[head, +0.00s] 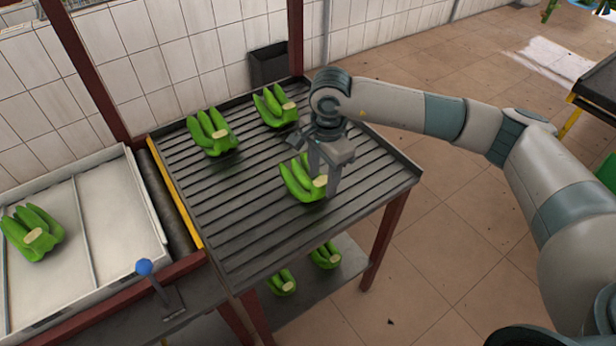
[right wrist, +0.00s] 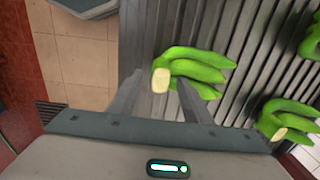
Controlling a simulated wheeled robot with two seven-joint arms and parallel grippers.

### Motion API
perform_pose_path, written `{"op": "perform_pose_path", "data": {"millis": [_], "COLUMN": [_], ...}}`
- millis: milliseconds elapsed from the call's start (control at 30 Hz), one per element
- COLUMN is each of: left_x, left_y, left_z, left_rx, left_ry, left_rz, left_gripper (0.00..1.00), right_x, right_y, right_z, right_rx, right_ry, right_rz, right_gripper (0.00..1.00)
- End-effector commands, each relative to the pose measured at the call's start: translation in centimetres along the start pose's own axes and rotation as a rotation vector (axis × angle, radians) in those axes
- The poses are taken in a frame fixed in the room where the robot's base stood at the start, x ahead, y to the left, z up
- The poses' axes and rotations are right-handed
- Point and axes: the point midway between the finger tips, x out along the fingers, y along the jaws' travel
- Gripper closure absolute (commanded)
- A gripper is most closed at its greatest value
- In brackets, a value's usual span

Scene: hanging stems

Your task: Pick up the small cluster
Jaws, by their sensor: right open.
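A green banana cluster (head: 297,180) lies near the front right of the slatted dark table (head: 250,235). My right gripper (head: 323,178) is over its stalk end, fingers pointing down and open. In the right wrist view the cluster (right wrist: 197,67) shows its pale cut stalk end between the tips of my right gripper (right wrist: 160,84). Whether a finger touches it I cannot tell. Two more clusters lie on the table, one at the back left (head: 211,133) and one at the back (head: 274,106). Which is the small one is not clear. My left gripper is out of view.
A white tray (head: 110,220) at the left holds another cluster (head: 31,232). A yellow edge strip (head: 176,198) and a blue-knobbed lever (head: 145,268) are near it. Two clusters lie on the lower shelf (head: 315,293). A dark bin (head: 268,65) stands behind.

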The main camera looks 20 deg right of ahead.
Motion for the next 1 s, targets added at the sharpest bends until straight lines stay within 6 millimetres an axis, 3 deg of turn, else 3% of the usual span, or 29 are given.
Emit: {"op": "perform_pose_path", "data": {"millis": [267,467,500,1000], "left_x": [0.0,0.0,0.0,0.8], "left_y": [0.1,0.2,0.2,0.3], "left_z": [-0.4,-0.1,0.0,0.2], "left_rx": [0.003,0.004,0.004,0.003], "left_ry": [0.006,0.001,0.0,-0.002], "left_rz": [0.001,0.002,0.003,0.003], "left_gripper": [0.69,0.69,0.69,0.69], "right_x": [0.0,0.0,0.0,-1.1], "right_y": [0.0,0.0,0.0,-0.2], "right_z": [0.0,0.0,0.0,0.0], "right_rx": [0.0,0.0,0.0,0.001], "right_ry": [0.0,0.0,0.0,0.0], "right_rz": [0.0,0.0,0.0,-0.006], "right_gripper": [0.55,0.98,1.0,1.0]}}
